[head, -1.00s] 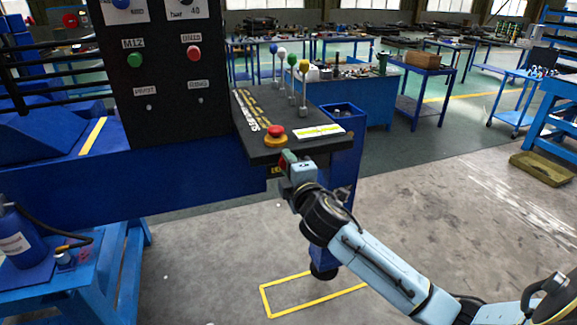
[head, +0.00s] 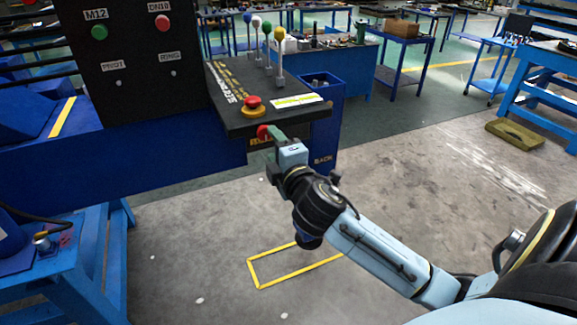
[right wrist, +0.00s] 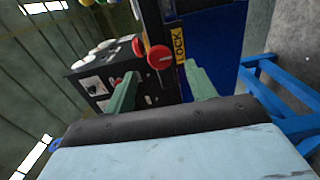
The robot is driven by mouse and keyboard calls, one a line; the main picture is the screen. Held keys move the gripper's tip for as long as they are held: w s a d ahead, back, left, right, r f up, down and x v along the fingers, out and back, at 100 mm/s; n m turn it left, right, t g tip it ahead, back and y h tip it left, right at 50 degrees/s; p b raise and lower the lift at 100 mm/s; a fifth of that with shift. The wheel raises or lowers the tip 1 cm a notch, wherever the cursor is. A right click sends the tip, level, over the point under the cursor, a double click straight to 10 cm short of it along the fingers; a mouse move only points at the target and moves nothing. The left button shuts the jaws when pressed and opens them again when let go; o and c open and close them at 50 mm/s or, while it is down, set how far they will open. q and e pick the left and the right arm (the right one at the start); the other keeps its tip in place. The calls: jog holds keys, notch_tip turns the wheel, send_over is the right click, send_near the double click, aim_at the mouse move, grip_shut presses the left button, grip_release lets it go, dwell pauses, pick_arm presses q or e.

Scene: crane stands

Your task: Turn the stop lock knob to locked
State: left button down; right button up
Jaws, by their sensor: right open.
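The red stop lock knob (head: 263,132) is on the front face of the black control console (head: 262,122), below the red emergency stop button (head: 253,102). In the right wrist view the knob (right wrist: 160,57) shows as a round red face with a thin pale line, beside a yellow "LOCK" label (right wrist: 180,45). My right gripper (head: 272,136) is close in front of the knob. In the right wrist view its green fingers (right wrist: 160,84) are spread, with the knob just beyond the gap between them. I cannot tell whether they touch it. My left gripper is not in view.
Several ball-topped levers (head: 266,48) stand on the console. A black panel (head: 140,60) with green and red buttons rises at the left. A blue bin (head: 325,105) stands right of the console. The floor (head: 400,170) at the right is mostly open.

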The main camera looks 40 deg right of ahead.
jog(key=v, duration=0.8)
jog(key=shift+b, duration=0.35)
notch_tip(320, 180, down, 19)
jog(key=w+d+m+g+b, duration=0.1)
jog(key=w+m+g, duration=0.1)
jog(key=g, duration=0.2)
jog(key=s+f+m+g+y+b, duration=0.1)
jog(key=s+f+m+g, duration=0.2)
jog(key=f, duration=0.9)
jog(key=s+f+m+g+y, duration=0.15)
jog(key=s+f, duration=0.45)
jog(key=f, duration=0.6)
jog(key=s+a+f+m+g, duration=0.2)
jog(key=s+f, duration=0.5)
jog(key=s, duration=0.3)
jog(key=s+a+f+m+g+y+b, duration=0.1)
jog(key=s+a+f+m+g, duration=0.1)
jog(key=s+f, duration=0.5)
jog(key=s+a+f+m+g, duration=0.2)
jog(key=s+f+g, duration=0.2)
jog(key=s+f, duration=0.4)
jog(key=s, duration=0.6)
jog(key=shift+a+b, duration=0.3)
jog(key=shift+a, duration=0.1)
jog(key=shift+f+y, duration=0.15)
jog(key=shift+y, duration=0.1)
jog(key=shift+c, duration=0.4)
